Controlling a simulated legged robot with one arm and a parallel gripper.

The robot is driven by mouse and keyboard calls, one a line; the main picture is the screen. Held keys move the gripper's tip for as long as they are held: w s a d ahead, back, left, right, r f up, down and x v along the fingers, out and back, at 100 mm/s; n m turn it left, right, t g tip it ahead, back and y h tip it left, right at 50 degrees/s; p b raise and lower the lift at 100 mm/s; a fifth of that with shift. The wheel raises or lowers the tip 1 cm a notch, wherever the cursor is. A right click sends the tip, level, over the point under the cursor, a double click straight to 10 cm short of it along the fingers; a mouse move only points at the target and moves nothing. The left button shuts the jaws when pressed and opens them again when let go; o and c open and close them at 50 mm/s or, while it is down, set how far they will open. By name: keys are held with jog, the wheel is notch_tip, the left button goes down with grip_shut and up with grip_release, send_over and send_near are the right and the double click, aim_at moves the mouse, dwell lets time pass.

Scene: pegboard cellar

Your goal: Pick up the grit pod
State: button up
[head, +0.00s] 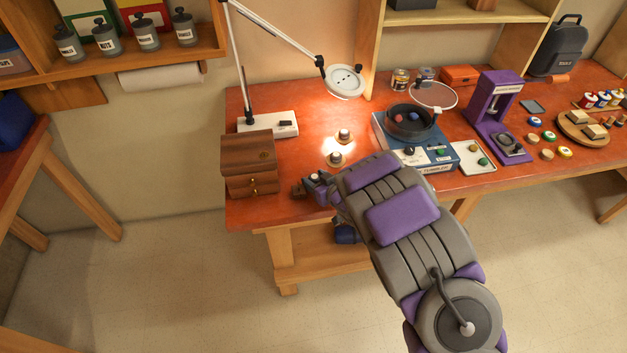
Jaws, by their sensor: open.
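My gripper (313,188) hangs over the front left part of the red-topped bench (290,212), right of a wooden drawer box. It is open, with nothing visible in it; my arm hides part of it. No thing here is readable as the grit pod. Two small round pieces, a back one (344,136) and a front one (335,159), sit under the lamp, behind my gripper. Several small round pieces with coloured tops, one of them blue (535,122), stand at the right. A small tray (461,169) with coloured balls lies beside the blue tumbler machine (440,168).
The wooden drawer box (250,187) stands left of my gripper. The lamp (345,82) reaches over the bench. A purple press (499,100) stands right of the tumbler. A round wooden board (570,124) with blocks is further right. Shelves (130,66) hang at upper left.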

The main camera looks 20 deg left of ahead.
jog(key=shift+a, duration=0.2)
jog(key=shift+d+f, duration=0.1)
jog(key=shift+d, duration=0.2)
jog(key=shift+c, duration=0.5)
jog(key=shift+d, duration=0.1)
jog(key=shift+c, duration=0.8)
jog(key=c, duration=0.6)
